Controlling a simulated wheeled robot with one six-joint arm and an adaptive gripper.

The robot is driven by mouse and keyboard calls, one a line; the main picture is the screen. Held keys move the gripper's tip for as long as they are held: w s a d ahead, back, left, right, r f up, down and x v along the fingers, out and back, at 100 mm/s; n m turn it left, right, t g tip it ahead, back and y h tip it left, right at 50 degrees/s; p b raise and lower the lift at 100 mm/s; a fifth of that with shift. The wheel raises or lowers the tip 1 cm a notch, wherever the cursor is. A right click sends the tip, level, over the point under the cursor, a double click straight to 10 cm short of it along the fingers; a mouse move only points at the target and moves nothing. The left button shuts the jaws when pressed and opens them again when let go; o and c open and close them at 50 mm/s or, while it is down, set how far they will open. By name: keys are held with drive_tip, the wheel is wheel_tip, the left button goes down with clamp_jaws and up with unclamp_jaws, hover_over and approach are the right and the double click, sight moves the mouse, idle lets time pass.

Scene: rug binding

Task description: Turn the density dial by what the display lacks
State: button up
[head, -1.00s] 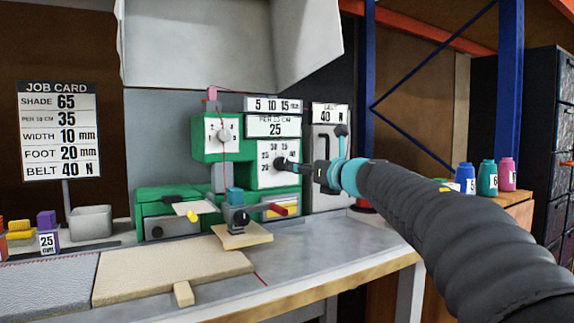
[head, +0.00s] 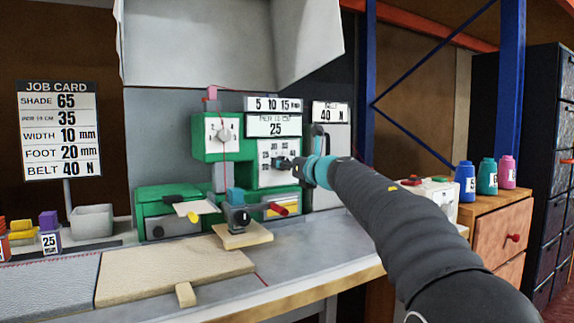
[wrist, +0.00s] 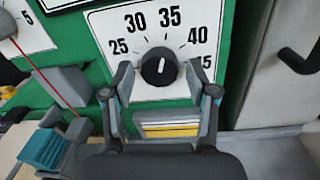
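The density dial is a black knob (wrist: 159,67) with a short white mark on a white plate marked 25 to 45. In the wrist view the mark points up toward the 30 to 35 side; which number is unclear. My gripper (wrist: 159,78) is open, one finger on each side of the knob, with gaps showing. In the head view my gripper (head: 290,163) is at the dial plate (head: 266,151) and partly covers it. The display (head: 274,126) above reads 25. The job card (head: 60,120) shows 35 per 10 cm.
A smaller dial (head: 223,135) sits at the upper left on the green machine (head: 165,205). A tall grey panel with a lever (head: 318,130) stands just right of the dial. A red-handled lever (head: 278,209) is below. Spools (head: 487,172) stand on a wooden cabinet.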

drive_tip(key=c, duration=0.8)
drive_tip(key=shift+o, duration=0.2)
drive_tip(key=shift+m, duration=0.3)
drive_tip(key=shift+f+m+t+p, duration=0.15)
drive_tip(key=shift+m+t+p, duration=0.25)
drive_tip(key=shift+m+p, duration=5.85)
drive_tip(key=m+b, duration=0.3)
drive_tip(key=shift+m, duration=0.35)
